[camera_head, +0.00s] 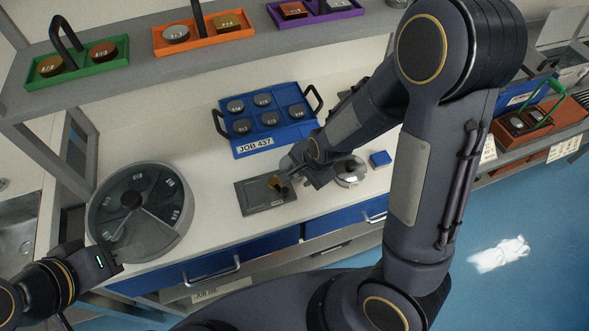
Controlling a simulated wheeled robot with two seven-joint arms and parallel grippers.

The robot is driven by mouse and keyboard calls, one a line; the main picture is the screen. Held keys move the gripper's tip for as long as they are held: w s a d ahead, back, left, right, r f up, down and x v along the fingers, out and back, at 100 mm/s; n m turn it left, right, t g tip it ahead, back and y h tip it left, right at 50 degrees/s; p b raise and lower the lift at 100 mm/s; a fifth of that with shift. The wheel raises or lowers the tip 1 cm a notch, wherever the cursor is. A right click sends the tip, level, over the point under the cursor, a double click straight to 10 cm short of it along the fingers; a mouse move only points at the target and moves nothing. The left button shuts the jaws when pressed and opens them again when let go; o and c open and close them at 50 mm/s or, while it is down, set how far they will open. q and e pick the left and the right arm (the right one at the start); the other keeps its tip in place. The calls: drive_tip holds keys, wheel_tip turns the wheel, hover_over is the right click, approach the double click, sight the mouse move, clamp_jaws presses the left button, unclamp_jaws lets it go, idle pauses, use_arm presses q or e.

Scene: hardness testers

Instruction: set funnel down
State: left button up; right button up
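A small brass-coloured piece (276,185), which may be the funnel, shows at the fingertips of my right gripper (288,179). It is over the dark grey rectangular tray (258,206) on the white bench. It is too small to tell whether it touches the tray or whether the fingers are closed on it. My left gripper (112,257) is at the lower left, by the near edge of the round dark carousel (110,190). Its fingers are not clear.
A blue tray (245,137) of round metal blocks stands behind the grey tray. A shiny round metal dish (350,178) and a small blue block (380,159) are right of my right gripper. Green (88,75), orange (180,50) and purple (340,13) trays line the shelf above.

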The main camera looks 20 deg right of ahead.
clamp_jaws()
